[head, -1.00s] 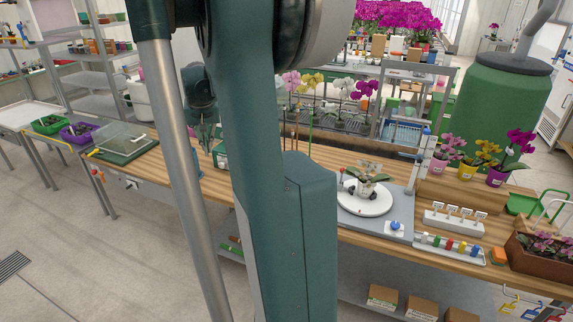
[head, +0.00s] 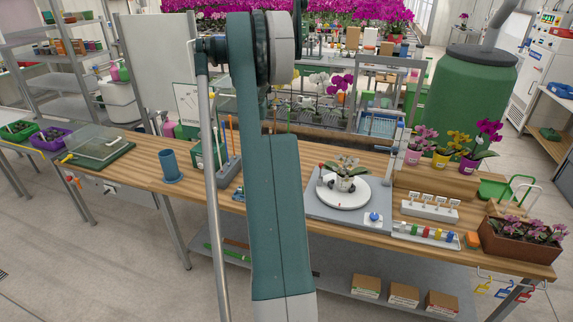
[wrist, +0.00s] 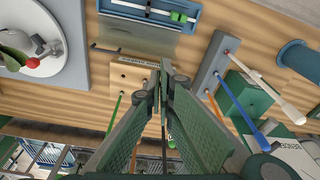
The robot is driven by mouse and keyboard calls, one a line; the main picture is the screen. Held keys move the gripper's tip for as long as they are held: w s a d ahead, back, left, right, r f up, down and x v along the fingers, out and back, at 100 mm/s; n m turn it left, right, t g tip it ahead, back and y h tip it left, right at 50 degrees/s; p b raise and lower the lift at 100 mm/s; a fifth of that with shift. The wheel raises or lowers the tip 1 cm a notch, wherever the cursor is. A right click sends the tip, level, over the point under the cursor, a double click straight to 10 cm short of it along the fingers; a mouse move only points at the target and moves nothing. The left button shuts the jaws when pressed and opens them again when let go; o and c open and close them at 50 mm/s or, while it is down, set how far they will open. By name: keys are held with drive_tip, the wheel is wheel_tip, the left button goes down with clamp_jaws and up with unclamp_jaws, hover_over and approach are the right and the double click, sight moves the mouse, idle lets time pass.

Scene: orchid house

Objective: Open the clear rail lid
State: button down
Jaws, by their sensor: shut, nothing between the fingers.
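In the wrist view, a see-through grey panel (wrist: 138,38) lies against a blue tray (wrist: 180,14) at the top; it looks like the clear rail lid. A dark bar sits at its left end. The tray holds a pale rod and a green piece. My gripper (wrist: 164,72) is shut and empty, its tips over a wooden block below the panel, apart from the panel in the picture. In the head view my arm hides the gripper and most of this spot. A clear cover (head: 98,143) with yellow parts sits on a green base at the far left.
The wooden block (wrist: 128,76) holds thin upright sticks. A grey rack (wrist: 215,62) with coloured-handled tools stands right of my gripper, near a blue cup (wrist: 298,60). A white turntable (head: 328,196) with a potted orchid is on the other side.

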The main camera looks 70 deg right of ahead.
drive_tip(key=s+d+f+m, duration=0.1)
drive_tip(key=s+d+f, duration=0.3)
drive_tip(key=s+d, duration=0.1)
drive_tip(key=s+d+f+m+p, duration=0.1)
drive_tip(key=s+d+f, duration=0.2)
drive_tip(key=s+d, duration=0.3)
drive_tip(key=shift+s+d+f+g+y, duration=0.3)
drive_tip(key=shift+s+f+y, duration=0.1)
drive_tip(key=shift+s, duration=0.3)
drive_tip(key=shift+f, duration=0.1)
drive_tip(key=f, duration=0.9)
drive_tip(key=shift+d+f+p, duration=0.3)
drive_tip(key=shift+d+f, duration=0.05)
drive_tip(key=shift+f, duration=0.05)
drive_tip(key=shift+a+r, duration=0.3)
drive_tip(key=shift+a, duration=0.7)
drive_tip(key=shift+a+r, duration=0.25)
drive_tip(key=shift+a, duration=0.7)
drive_tip(key=shift+a+r, duration=0.15)
drive_tip(key=shift+a, duration=0.05)
